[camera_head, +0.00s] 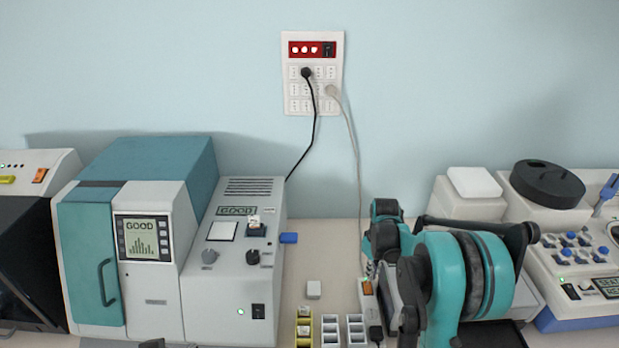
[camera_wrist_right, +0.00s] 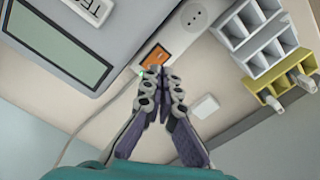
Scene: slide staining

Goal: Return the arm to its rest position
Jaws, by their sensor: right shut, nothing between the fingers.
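My right arm, teal and black, stands at the right of the head view, over the bench. Its gripper (camera_head: 408,322) points down at the bottom edge and is partly hidden by its own links. In the right wrist view the gripper (camera_wrist_right: 164,82) shows its two fingers drawn together at the tips, with nothing between them. It is beside a power strip with an orange switch (camera_wrist_right: 157,58). A small dark tip at the bottom edge of the head view may be my left gripper (camera_head: 151,344); its fingers cannot be made out.
Devices with a black round lid (camera_head: 547,182) stand right. Cables hang from the wall socket panel (camera_head: 312,75).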

